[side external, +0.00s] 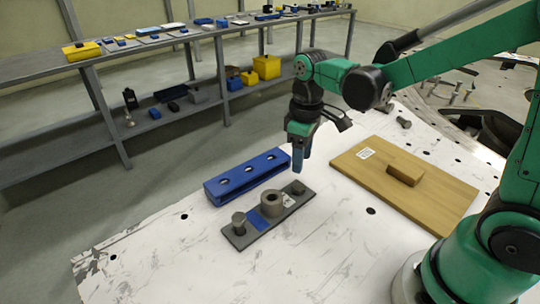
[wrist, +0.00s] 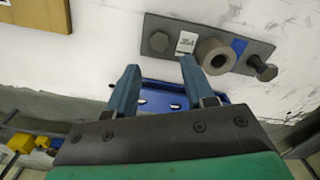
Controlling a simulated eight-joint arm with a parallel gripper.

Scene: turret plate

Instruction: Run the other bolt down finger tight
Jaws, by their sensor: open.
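A dark grey plate (side external: 236,238) lies on the white table with a round grey boss (side external: 272,204) near its middle. One bolt (side external: 239,222) stands tall at its left end, head raised and shank showing. The other bolt (side external: 298,187) sits lower at the right end beside a white label. In the wrist view the lower bolt (wrist: 158,42) and the tall bolt (wrist: 263,69) both show. My gripper (side external: 300,158) is open and empty, pointing down above the table near the lower bolt. In the wrist view its two blue fingers (wrist: 158,68) are apart.
A blue rail with holes (side external: 247,176) lies just behind the plate. A wooden board (side external: 440,194) with a small block lies to the right. A loose bolt (side external: 404,122) lies behind that board. The table's front left is clear. A grey shelf (side external: 150,55) stands behind.

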